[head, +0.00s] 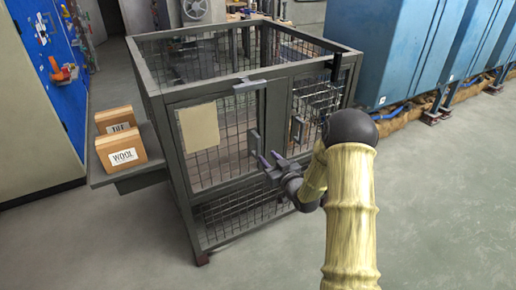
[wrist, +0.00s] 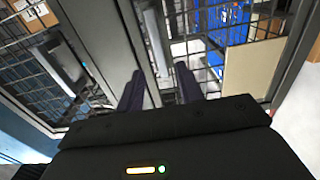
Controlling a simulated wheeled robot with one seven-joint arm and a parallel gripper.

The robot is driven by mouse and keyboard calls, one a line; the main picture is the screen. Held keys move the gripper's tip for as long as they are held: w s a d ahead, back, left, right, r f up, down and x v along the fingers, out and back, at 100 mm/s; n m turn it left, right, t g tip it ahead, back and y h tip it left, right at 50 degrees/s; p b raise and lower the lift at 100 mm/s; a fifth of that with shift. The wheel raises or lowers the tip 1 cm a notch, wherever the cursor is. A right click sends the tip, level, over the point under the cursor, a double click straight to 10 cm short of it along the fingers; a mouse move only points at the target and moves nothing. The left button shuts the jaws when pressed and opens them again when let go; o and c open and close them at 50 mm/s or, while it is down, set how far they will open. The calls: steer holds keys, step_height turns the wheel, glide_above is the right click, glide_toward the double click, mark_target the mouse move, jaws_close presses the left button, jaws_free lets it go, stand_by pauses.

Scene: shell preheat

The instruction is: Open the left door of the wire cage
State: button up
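The wire cage (head: 158,75) is a dark grey framed box with mesh walls. Its left door (head: 175,160) carries a beige panel (head: 199,127) and looks shut in its frame. A grey upright handle (head: 253,141) sits near the door's right edge. My gripper (head: 268,160) is in front of the cage, close to the handle's lower end. Its two dark fingers are apart and empty. In the wrist view the open fingers (wrist: 158,70) point at the cage frame, and a grey bar, seemingly the handle (wrist: 154,38), shows between them. I cannot tell whether they touch it.
A right mesh door with its own handle (head: 297,129) is beside the left one. A grey latch-like bar (head: 249,85) crosses the top frame. Boxes, one labelled wool (head: 124,156), sit on a left side shelf. Blue cabinets (head: 400,50) stand right. The front floor is clear.

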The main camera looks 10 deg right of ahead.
mark_target(259, 147)
steer(key=b+x, duration=0.1)
steer(key=x, duration=0.7)
steer(key=shift+w, duration=0.2)
jaws_close()
